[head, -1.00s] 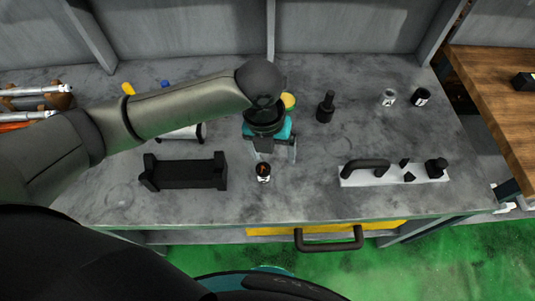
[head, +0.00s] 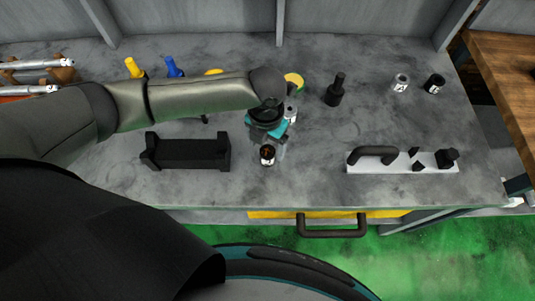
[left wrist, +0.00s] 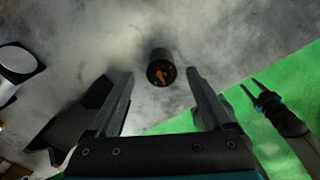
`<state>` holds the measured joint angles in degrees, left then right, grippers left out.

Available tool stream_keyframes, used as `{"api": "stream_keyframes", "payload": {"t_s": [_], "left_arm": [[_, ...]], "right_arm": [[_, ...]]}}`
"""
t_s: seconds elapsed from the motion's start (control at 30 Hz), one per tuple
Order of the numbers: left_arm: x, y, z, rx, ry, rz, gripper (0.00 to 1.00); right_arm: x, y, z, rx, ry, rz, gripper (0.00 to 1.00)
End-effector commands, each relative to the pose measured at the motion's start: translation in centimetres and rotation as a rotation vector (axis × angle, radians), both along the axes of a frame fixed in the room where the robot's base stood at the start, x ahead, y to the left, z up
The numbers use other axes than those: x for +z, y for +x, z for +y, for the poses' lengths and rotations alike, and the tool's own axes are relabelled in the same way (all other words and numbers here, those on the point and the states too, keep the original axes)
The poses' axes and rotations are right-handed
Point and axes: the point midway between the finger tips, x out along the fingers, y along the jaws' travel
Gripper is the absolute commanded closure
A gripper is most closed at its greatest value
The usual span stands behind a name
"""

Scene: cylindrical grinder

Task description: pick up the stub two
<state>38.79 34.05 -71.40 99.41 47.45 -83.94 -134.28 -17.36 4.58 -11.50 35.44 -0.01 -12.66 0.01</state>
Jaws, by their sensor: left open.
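A small dark cylindrical stub with orange marks on its top (head: 267,153) stands upright on the grey bench; its number is not readable. It also shows in the left wrist view (left wrist: 161,60). My left gripper (head: 274,138) is open above and just behind it, pointing down. In the left wrist view the stub appears between the spread fingertips (left wrist: 160,74), not touching either. My right gripper (left wrist: 250,87) appears small over the green floor in the left wrist view, its two fingers apart and empty. Two more stubs, one silver (head: 401,84) and one black (head: 434,83), stand at the back right.
A black cradle-like block (head: 187,153) is left of the stub. A white plate with a black handle (head: 405,162) is at right. A black peg (head: 335,90) and a pale cylinder (head: 291,113) stand behind. The bench between stub and plate is clear.

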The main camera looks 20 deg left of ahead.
Motion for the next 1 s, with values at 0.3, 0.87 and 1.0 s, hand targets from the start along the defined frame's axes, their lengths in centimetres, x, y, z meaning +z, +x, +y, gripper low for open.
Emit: {"api": "stream_keyframes", "payload": {"t_s": [0.3, 0.87, 1.0], "left_arm": [[-4.5, -0.1, -0.3, 0.0, 0.0, 0.002, 0.16], [-4.8, 0.0, -0.2, 0.0, 0.0, 0.001, 0.46], [-4.8, 0.0, -0.2, 0.0, 0.0, 0.0, 0.62]], "right_arm": [[-1.0, 0.1, 0.0, 0.0, 0.0, -0.003, 0.5], [-0.9, 0.3, 0.0, -0.001, -0.001, -0.006, 0.5], [-0.9, 0.3, -0.1, -0.001, -0.001, -0.006, 0.5]]}}
